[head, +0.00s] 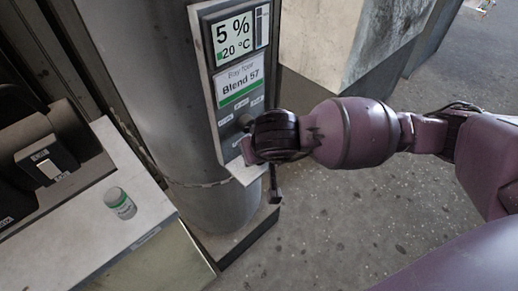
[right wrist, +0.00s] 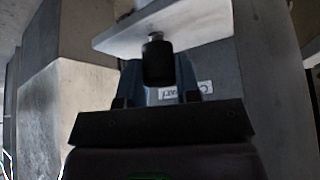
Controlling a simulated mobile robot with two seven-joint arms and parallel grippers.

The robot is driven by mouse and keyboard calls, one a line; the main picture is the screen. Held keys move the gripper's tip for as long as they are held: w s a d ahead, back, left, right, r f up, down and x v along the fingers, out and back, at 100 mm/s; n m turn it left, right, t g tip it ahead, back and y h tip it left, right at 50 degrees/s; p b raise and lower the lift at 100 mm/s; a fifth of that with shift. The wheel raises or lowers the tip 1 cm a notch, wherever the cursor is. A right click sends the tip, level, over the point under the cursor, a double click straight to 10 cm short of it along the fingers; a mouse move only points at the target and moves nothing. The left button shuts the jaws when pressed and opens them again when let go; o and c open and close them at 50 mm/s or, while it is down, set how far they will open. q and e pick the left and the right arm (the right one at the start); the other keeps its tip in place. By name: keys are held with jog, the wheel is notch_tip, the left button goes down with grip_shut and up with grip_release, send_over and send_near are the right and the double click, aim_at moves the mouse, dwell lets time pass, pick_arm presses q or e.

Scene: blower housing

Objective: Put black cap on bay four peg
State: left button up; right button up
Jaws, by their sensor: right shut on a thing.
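The bay four panel (head: 232,85) is on a round grey column and reads "Bay four" and "Blend 57". A small grey knob or peg (head: 245,120) shows on it just above my right gripper (head: 252,151). My right gripper is in front of the panel's lower part and hides some of it. In the right wrist view the black cap (right wrist: 158,64) is between the gripper's two bluish fingers. A short metal stub (right wrist: 155,37) shows at the cap's far end; I cannot tell whether it touches the cap. My left gripper is not in view.
A pale counter (head: 155,212) at the left holds a small jar with a green label (head: 120,203) and a black machine (head: 45,150). A concrete block (head: 330,45) stands behind the column. The speckled floor (head: 330,225) at the right is clear.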

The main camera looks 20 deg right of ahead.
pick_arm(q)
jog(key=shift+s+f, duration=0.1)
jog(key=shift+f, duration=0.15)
pick_arm(e)
jog(key=shift+f, duration=0.55)
jog(key=o, duration=1)
jog(key=shift+c, duration=0.2)
jog(key=shift+p+v, duration=0.3)
jog(key=shift+v, duration=0.9)
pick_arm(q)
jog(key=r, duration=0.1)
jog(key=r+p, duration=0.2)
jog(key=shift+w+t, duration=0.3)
pick_arm(e)
jog(key=v, duration=0.8)
jog(key=shift+r, duration=0.2)
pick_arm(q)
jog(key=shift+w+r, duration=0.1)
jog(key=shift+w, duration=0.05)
pick_arm(e)
jog(key=shift+s, duration=0.1)
